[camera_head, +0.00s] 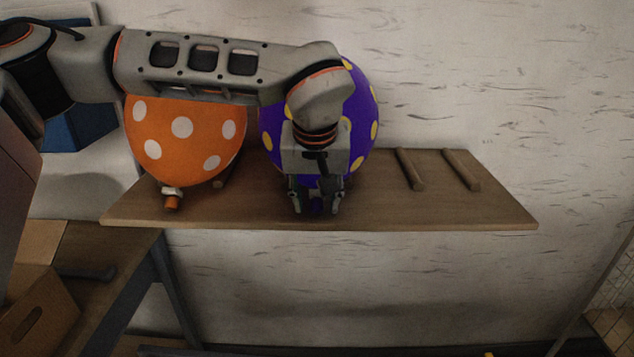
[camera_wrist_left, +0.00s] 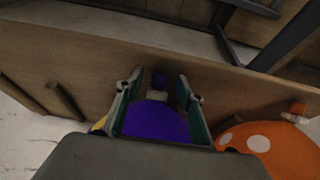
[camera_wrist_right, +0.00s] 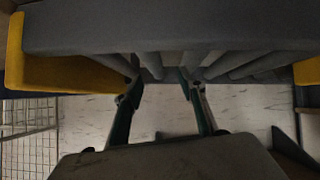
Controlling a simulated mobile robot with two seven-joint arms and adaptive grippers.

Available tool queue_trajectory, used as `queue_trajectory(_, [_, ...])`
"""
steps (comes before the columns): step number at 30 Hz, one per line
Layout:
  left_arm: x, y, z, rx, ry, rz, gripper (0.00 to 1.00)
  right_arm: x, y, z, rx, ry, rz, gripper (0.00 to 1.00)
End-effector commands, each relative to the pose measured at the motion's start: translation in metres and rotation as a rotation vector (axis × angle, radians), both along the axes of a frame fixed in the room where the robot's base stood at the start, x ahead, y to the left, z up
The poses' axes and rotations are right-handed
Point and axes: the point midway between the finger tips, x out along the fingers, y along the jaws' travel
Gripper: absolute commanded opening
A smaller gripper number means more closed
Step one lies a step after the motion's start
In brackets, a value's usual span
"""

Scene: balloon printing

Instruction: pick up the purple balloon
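The purple balloon (camera_head: 362,105) with yellow dots sits on the wooden shelf (camera_head: 455,209), partly hidden behind my left arm. My left gripper (camera_head: 316,208) is in front of its lower part, pointing down, with one finger on each side of the balloon's neck. In the left wrist view the purple balloon (camera_wrist_left: 155,124) shows between the open fingers of my left gripper (camera_wrist_left: 160,88), and its small purple end lies just beyond them. My right gripper (camera_wrist_right: 160,83) is open, with nothing between its fingers; it is not seen in the head view.
An orange balloon (camera_head: 182,150) with white dots sits left of the purple one on the shelf. A cardboard box (camera_head: 40,310) is at lower left. A grey and yellow structure (camera_wrist_right: 160,27) is close to my right gripper.

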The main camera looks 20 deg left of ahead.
Motion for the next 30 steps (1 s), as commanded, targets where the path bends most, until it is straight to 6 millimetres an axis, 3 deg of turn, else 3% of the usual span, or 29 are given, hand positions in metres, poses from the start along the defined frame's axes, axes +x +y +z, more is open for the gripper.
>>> queue_trajectory(2, [0.002, 0.000, -0.008, -0.001, 0.000, 0.000, 0.38, 0.002, 0.005, -0.002, 0.007, -0.010, 0.009, 0.40])
queue_trajectory(9, [0.003, 0.000, -0.007, -0.001, 0.000, -0.001, 0.38, 0.003, 0.009, 0.004, 0.012, -0.017, 0.012, 0.40])
queue_trajectory(13, [0.003, 0.000, -0.007, -0.001, 0.000, -0.001, 0.08, 0.003, 0.008, 0.004, 0.012, -0.017, 0.011, 0.40])
queue_trajectory(24, [0.003, 0.000, -0.005, -0.001, 0.000, 0.000, 0.08, 0.003, 0.006, 0.002, 0.008, -0.015, 0.011, 0.40])
queue_trajectory(30, [0.004, 0.000, 0.021, -0.003, -0.005, -0.001, 0.08, 0.002, 0.006, 0.000, 0.007, -0.011, 0.012, 0.40])
